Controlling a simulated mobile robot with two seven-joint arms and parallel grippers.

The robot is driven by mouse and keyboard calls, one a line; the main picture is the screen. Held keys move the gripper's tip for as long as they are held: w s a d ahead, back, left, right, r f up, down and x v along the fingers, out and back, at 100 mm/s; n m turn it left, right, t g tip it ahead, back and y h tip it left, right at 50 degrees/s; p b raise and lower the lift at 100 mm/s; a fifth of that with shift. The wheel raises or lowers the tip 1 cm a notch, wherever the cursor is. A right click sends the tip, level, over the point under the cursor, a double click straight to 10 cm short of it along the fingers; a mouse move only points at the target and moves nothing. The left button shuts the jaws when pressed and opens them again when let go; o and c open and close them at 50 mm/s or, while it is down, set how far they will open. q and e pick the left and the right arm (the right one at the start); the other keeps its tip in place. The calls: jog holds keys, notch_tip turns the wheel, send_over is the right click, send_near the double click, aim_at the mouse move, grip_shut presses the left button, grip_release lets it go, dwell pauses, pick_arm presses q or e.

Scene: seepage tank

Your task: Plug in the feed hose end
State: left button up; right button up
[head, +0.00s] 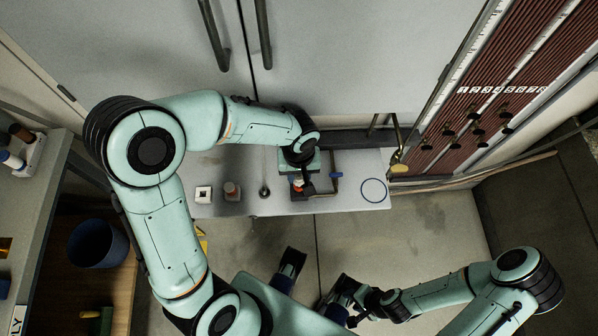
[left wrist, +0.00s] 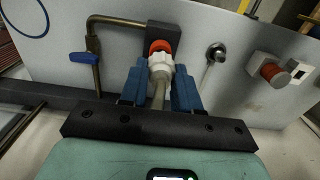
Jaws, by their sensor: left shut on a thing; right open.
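My left gripper (head: 301,188) is over the pale panel (head: 330,202). In the left wrist view its blue fingers (left wrist: 160,88) are shut on the white hose end (left wrist: 160,68), with a pale hose running back between them. The hose end lines up with an orange-red port (left wrist: 161,46) on a grey block. The two look touching or nearly so; I cannot tell whether the end is seated. In the head view the gripper mostly hides the hose end. My right gripper (head: 340,300) is open at the bottom, apart from the panel, and partly hard to make out.
A bent brass pipe (left wrist: 94,32) with a blue valve handle (left wrist: 84,57) stands beside the port. A round metal fitting (left wrist: 215,51), an orange-capped fitting (left wrist: 268,70) and a white square block (head: 203,194) are on the other side. A blue ring (head: 373,190) marks the panel's right end.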

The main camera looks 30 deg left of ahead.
pick_arm(q)
jog(key=shift+f+b, duration=0.7)
jog(key=shift+f, duration=0.1)
pick_arm(e)
jog(key=shift+s+f, duration=0.1)
jog(key=shift+f, duration=0.7)
pick_arm(q)
jog(key=o, duration=1.1)
jog(key=shift+r, duration=0.2)
notch_tip(320, 180, up, 12)
jog(key=shift+f+p, duration=0.15)
jog(key=shift+p, duration=1.05)
pick_arm(e)
jog(key=r, duration=0.2)
jog(key=shift+w+r, duration=0.3)
